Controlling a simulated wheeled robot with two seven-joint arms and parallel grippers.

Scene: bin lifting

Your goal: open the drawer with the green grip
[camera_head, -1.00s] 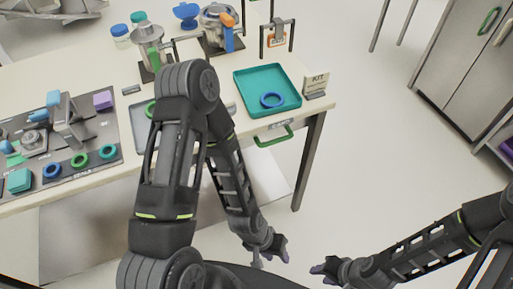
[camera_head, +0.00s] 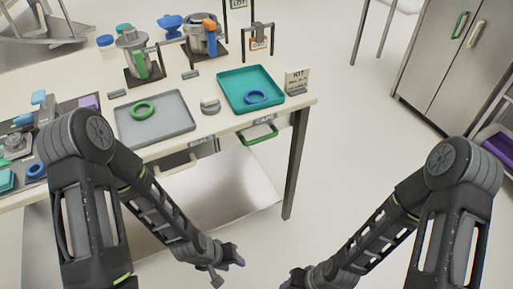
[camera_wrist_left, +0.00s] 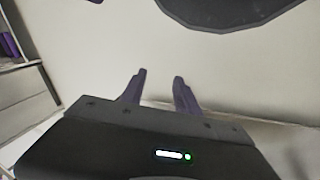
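The green grip (camera_head: 259,137) is a loop on the drawer front under the right part of the table, below a label reading CAPS (camera_head: 264,120). Its drawer looks shut. My left gripper (camera_head: 229,268) is below and in front of the table, well apart from the green grip. Its two fingers stand apart with nothing between them in the left wrist view (camera_wrist_left: 159,78). My right gripper (camera_head: 293,281) is at the bottom edge of the head view, over the floor; its fingers are too unclear to judge.
A beige grip (camera_head: 180,163) sits on another drawer front to the left, near a SEALS label. The table (camera_head: 75,78) carries a teal tray (camera_head: 234,108), a grey tray (camera_head: 180,122) and pots. A table leg (camera_head: 296,165) stands right of the green grip. A cabinet (camera_head: 440,60) stands right, with green and beige handles.

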